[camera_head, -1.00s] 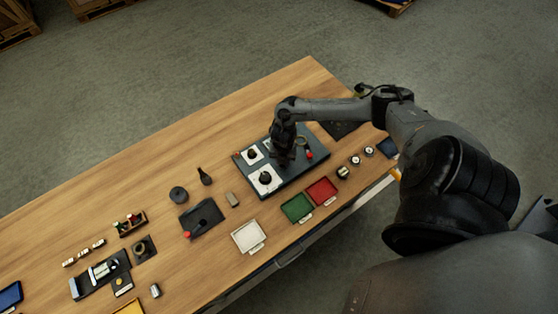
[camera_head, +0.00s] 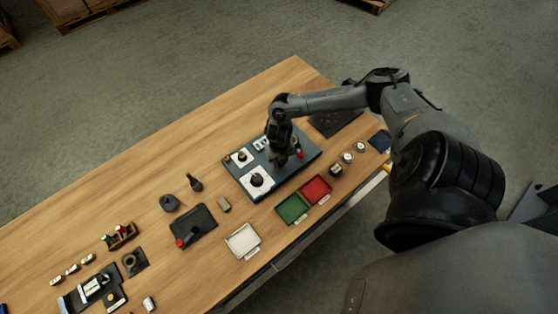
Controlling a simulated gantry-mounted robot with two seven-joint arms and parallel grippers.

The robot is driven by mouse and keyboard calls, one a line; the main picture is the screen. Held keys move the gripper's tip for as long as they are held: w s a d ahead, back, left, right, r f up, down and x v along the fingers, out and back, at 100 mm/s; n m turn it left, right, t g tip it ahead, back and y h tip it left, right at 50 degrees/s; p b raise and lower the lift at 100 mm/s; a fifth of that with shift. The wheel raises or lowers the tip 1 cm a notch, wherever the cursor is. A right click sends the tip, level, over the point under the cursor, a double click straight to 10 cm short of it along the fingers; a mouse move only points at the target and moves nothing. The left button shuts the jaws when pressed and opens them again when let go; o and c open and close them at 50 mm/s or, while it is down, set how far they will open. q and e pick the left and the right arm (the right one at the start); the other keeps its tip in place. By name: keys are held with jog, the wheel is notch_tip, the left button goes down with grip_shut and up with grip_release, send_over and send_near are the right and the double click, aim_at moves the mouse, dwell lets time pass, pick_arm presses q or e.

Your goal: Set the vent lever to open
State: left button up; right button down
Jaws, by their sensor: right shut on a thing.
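The dark control panel (camera_head: 238,181) lies on the wooden table. My right gripper (camera_head: 281,161) points down over its right half, with the fingers shut on a small part at the panel face. This part is mostly hidden by the fingers and is most likely the vent lever. A red end (camera_head: 301,155) shows just right of the fingers; I cannot tell whether it belongs to the lever. The lever's setting cannot be read. My left gripper is not in view.
Green (camera_head: 292,208) and red (camera_head: 316,190) trays lie in front of the panel, with a white tray (camera_head: 243,241) to the left. A black plate with a red-tipped handle (camera_head: 193,226) and a dark bottle (camera_head: 195,183) stand further left. The table's back strip is clear.

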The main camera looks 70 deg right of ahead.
jog(key=c, duration=0.9)
grip_release()
jog(key=shift+c, duration=0.2)
jog(key=shift+r, duration=0.1)
notch_tip(320, 180, up, 11)
